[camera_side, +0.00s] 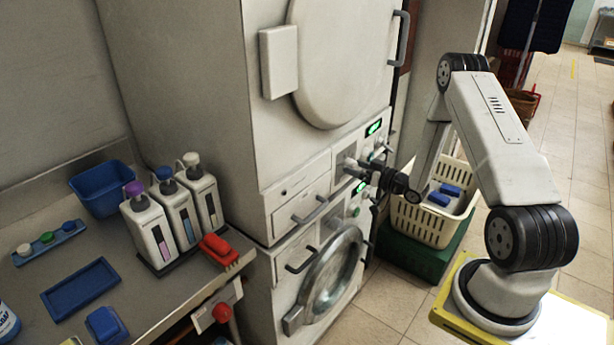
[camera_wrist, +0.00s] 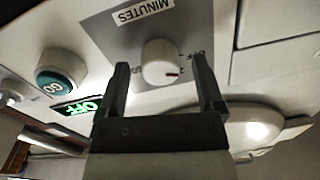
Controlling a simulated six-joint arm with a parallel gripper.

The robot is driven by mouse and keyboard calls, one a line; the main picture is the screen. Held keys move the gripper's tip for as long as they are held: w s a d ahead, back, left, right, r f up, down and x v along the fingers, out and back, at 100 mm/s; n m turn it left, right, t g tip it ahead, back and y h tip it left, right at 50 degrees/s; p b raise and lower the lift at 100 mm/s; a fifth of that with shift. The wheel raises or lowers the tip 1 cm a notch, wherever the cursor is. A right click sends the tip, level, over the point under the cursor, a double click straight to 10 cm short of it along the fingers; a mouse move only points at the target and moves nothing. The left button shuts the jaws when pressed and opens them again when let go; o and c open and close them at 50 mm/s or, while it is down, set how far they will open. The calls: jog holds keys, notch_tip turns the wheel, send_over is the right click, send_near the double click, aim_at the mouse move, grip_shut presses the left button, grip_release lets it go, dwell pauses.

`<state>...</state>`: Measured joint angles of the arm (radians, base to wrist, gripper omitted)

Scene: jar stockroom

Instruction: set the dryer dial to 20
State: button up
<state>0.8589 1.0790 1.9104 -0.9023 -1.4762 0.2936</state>
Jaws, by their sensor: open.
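A green GO button (camera_wrist: 60,84) and a lit display reading OFF (camera_wrist: 77,111) are left of the dial in the wrist view. The side view shows a cream basket (camera_side: 425,221) behind my gripper. A bench with bottles (camera_side: 150,232) stands at left.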

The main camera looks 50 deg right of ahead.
jog(key=shift+c, duration=0.2)
grip_shut()
dwell(0.3)
jog(key=m, duration=0.4)
jog(key=shift+m, duration=2.5)
jog(key=shift+o, duration=0.2)
grip_release()
